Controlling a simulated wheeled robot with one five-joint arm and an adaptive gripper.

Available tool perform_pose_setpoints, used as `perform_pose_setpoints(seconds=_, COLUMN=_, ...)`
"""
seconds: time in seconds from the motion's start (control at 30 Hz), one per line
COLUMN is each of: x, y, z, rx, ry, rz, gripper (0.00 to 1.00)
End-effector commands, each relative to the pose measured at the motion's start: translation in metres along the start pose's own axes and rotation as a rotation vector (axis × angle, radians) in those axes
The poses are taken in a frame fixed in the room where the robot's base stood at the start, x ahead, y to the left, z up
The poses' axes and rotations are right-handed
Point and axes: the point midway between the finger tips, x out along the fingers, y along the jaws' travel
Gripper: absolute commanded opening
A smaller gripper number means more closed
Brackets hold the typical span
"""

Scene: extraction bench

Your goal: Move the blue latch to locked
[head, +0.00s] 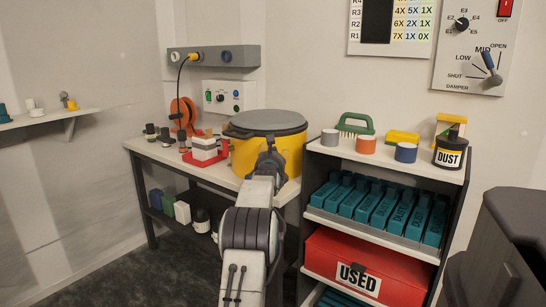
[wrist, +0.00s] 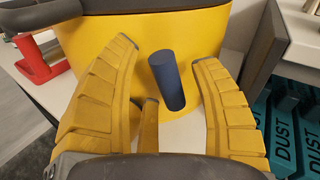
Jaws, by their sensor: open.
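The blue latch (wrist: 166,80) shows in the wrist view as a dark blue cylinder, tilted slightly, in front of the yellow drum (wrist: 110,32). My gripper (wrist: 167,54) is open, with its yellow fingers on either side of the latch and a gap visible on both sides. I cannot tell how deep the latch sits between the fingers. In the head view my gripper (head: 271,160) is at the front of the yellow drum (head: 291,158) with the grey lid (head: 265,122), and it hides the latch. Which position the latch is in cannot be told.
The drum stands on a white bench (head: 150,152) with a red holder (head: 209,172) to its left. To the right is a shelf unit (head: 398,166) with teal cartridges and a red box (head: 365,268) marked USED. A dark cabinet (head: 505,250) stands at the right.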

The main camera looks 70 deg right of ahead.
Motion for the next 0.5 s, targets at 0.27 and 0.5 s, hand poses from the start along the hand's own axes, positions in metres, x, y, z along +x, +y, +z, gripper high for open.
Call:
perform_pose_setpoints(seconds=0.27, x=-0.001, y=-0.001, z=0.000, rx=0.000, ry=0.000, rz=-0.001, gripper=0.58)
perform_pose_setpoints(seconds=0.5, x=-0.012, y=-0.001, z=0.001, rx=0.000, ry=0.000, rz=-0.001, gripper=0.58)
